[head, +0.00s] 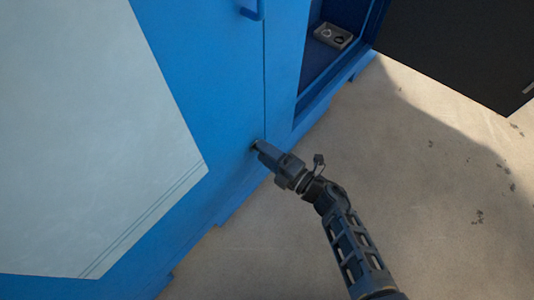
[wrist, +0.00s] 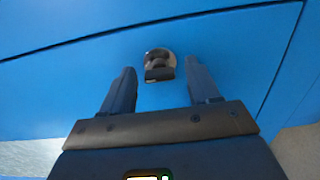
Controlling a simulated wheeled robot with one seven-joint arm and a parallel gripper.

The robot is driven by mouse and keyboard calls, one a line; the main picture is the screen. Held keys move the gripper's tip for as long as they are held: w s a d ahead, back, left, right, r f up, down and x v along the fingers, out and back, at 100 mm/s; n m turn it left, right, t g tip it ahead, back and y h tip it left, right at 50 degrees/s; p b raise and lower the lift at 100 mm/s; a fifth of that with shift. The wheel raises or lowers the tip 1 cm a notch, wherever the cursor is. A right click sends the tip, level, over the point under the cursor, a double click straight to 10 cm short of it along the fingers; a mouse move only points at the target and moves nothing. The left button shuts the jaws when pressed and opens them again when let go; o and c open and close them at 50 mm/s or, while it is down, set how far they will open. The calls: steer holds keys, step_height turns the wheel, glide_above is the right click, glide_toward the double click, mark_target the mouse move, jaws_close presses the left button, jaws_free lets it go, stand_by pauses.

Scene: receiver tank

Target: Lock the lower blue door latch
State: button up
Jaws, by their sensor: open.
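The lower latch is a small dark knob on a round pale metal plate, set low in the blue door. In the wrist view the latch (wrist: 159,64) lies just beyond and between my fingertips. My gripper (wrist: 158,78) is open, with one finger on each side of the latch and nothing held; contact cannot be told. In the head view my gripper (head: 257,146) reaches the lower right part of the blue door (head: 215,60), close to the door seam, and mostly covers the latch there.
To the right, an open blue compartment (head: 318,75) holds a grey tray-like item (head: 333,35). A dark panel (head: 465,45) stands at the upper right.

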steer(key=shift+c, duration=0.2)
steer(key=c, duration=1)
steer(key=shift+m, duration=0.3)
steer(key=shift+m+p, duration=2.75)
steer(key=shift+m, duration=5.95)
steer(key=o, duration=1)
